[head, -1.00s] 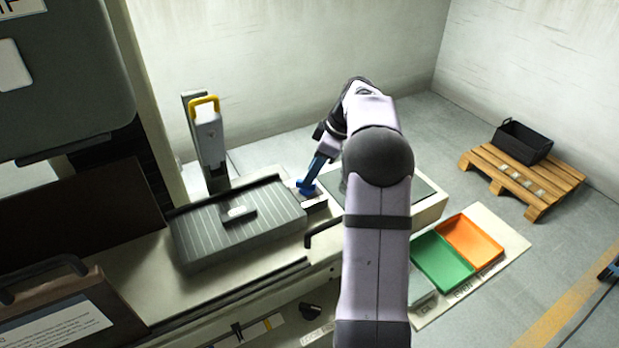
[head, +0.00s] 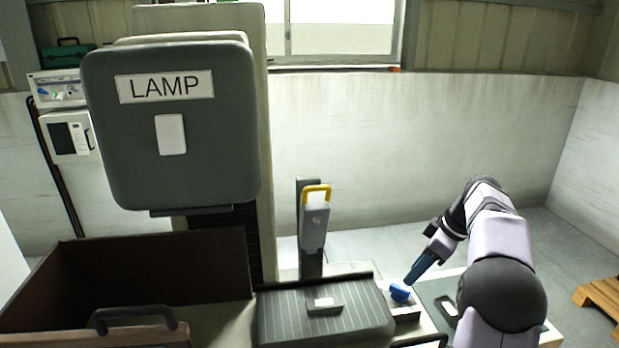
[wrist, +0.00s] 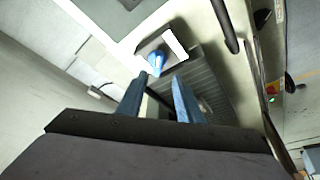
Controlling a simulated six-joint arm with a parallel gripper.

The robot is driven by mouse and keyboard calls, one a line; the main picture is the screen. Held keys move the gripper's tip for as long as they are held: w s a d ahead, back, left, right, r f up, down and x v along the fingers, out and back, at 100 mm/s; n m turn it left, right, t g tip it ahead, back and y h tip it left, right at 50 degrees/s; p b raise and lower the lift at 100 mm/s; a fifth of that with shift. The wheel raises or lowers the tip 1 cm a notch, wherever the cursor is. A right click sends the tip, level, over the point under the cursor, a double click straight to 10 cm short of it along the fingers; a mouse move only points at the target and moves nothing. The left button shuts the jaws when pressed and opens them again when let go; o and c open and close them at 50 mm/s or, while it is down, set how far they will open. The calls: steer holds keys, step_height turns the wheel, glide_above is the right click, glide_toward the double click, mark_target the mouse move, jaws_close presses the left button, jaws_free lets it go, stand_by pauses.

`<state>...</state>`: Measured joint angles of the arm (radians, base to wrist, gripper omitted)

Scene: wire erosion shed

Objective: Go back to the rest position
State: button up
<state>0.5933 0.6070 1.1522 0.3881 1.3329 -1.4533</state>
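My gripper (head: 411,279) is at the lower right of the head view, pointing down and left. Its blue fingers also show in the wrist view (wrist: 161,77), spread apart with nothing between them. A blue knob (head: 400,292) sits on a small light block (head: 404,311) just beyond the fingertips. In the wrist view the blue knob (wrist: 157,63) lies ahead of the gap between the fingers. The head view does not clearly show how far the fingertips stand from the knob.
A ribbed dark cover (head: 290,322) lies left of the block. Behind it stands an upright post with a yellow handle (head: 316,189). A large grey lamp housing (head: 215,120) and an open brown box (head: 200,258) are at left. A wooden pallet (head: 603,296) lies at right.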

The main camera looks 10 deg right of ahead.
steer(key=s+a+f+m+g, duration=0.1)
steer(key=s+a+f+m, duration=0.1)
steer(key=s+a, duration=0.3)
steer(key=s+a+f+m+h, duration=0.1)
steer(key=s+a+f+m, duration=0.1)
steer(key=s+a, duration=0.4)
steer(key=s+a+f+m+g+h+p, duration=0.1)
steer(key=s+a+f+m, duration=0.2)
steer(key=s+a, duration=0.3)
steer(key=shift+a+f+g, duration=0.3)
steer(key=shift+a, duration=0.55)
steer(key=s+a+f+m+h, duration=0.1)
steer(key=s+a+f+m, duration=0.1)
steer(key=s, duration=0.7)
steer(key=shift+a+f, duration=0.35)
steer(key=shift+f, duration=0.5)
